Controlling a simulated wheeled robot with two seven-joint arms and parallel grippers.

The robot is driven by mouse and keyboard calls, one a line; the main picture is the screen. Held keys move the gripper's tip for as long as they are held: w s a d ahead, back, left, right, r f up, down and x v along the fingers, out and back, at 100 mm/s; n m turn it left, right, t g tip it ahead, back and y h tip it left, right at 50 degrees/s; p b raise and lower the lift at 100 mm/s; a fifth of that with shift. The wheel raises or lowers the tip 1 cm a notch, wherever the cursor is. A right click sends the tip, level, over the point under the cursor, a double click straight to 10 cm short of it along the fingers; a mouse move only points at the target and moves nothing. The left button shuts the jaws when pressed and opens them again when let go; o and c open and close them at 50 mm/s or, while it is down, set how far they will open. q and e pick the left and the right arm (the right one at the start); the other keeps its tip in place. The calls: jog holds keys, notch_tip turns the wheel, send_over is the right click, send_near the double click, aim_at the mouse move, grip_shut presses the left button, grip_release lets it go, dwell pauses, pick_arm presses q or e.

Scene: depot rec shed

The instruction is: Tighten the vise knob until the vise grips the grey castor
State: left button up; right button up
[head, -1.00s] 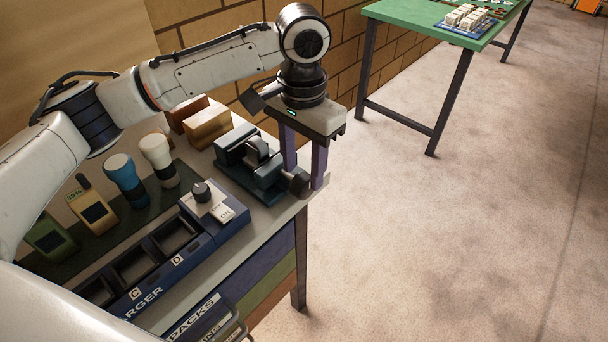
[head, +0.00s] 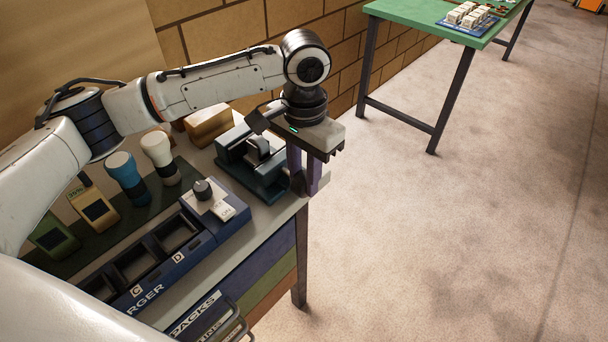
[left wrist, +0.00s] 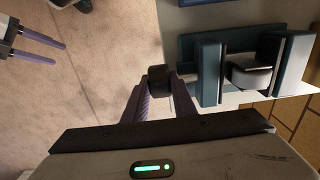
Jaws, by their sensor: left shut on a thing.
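The dark teal vise (head: 265,185) stands at the bench's right corner; it also shows in the left wrist view (left wrist: 209,75). The grey castor (head: 261,147) sits between its jaws, and shows in the left wrist view (left wrist: 252,76). The dark vise knob (left wrist: 160,79) is on the near end of the screw. My left gripper (head: 304,184) is over the knob with its purple fingers shut on it, one on each side. In the head view the fingers mostly hide the knob. My right gripper (left wrist: 60,57) is open and empty, away from the bench.
A blue charger (head: 150,262) with a knob and a switch lies left of the vise. Several handheld devices and a wooden block (head: 208,124) stand behind it. A green table (head: 420,18) is farther off. The floor right of the bench is clear.

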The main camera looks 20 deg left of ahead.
pick_arm(q)
jog(key=shift+g, duration=0.3)
jog(key=shift+w+d+g+y, duration=0.15)
jog(key=shift+g+y, duration=0.1)
jog(key=shift+g, duration=0.3)
jog(key=shift+w+d+g+y, duration=0.1)
jog(key=shift+g+y, duration=0.15)
jog(key=shift+g, duration=0.3)
jog(key=shift+w+g+y, duration=0.25)
jog(key=shift+g+y, duration=0.25)
jog(key=shift+g, duration=0.8)
jog(key=shift+f+g, duration=0.1)
jog(key=shift+g, duration=0.5)
jog(key=o, duration=1)
jog(key=shift+o, duration=0.2)
